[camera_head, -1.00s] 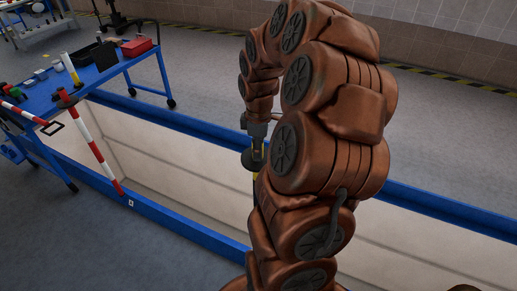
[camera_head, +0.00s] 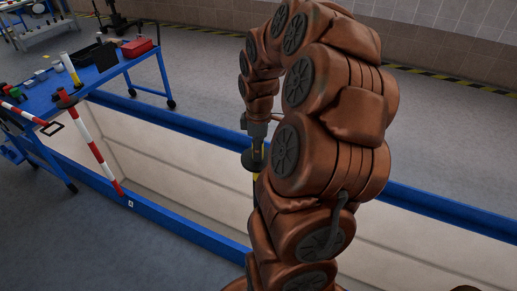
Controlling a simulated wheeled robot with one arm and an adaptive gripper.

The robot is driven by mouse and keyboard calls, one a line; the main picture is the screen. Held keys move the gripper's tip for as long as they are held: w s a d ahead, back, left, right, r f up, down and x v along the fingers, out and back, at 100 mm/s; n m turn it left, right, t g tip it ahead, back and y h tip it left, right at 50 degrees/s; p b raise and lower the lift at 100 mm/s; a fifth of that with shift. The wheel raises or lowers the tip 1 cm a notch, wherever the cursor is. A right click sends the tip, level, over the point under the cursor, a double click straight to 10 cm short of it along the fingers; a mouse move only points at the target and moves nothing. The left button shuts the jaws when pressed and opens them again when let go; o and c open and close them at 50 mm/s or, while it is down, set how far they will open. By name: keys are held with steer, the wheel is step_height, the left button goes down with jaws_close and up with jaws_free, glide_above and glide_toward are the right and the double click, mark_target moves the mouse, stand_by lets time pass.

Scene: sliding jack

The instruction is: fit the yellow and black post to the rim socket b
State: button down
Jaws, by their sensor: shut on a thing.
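A dark round disc (camera_head: 249,163) shows around the post's upper part. The lower part of the post is hidden behind my brown arm. Rim socket b cannot be made out; my arm covers that stretch of the near blue rim (camera_head: 190,232).
A red and white post (camera_head: 97,150) stands at the rim on the left, beside a small white label (camera_head: 130,204). A blue table (camera_head: 113,74) with a red box (camera_head: 137,47) and small items stands at upper left. The floor beyond the pit is clear.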

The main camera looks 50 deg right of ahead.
mark_target(259, 163)
steer(key=shift+f+b, duration=1.75)
steer(key=shift+f, duration=1.4)
steer(key=c, duration=0.7)
jaws_free()
steer(key=shift+r, duration=0.1)
step_height(259, 163, up, 12)
steer(key=shift+f, duration=0.2)
steer(key=shift+r, duration=0.1)
stand_by(0.3)
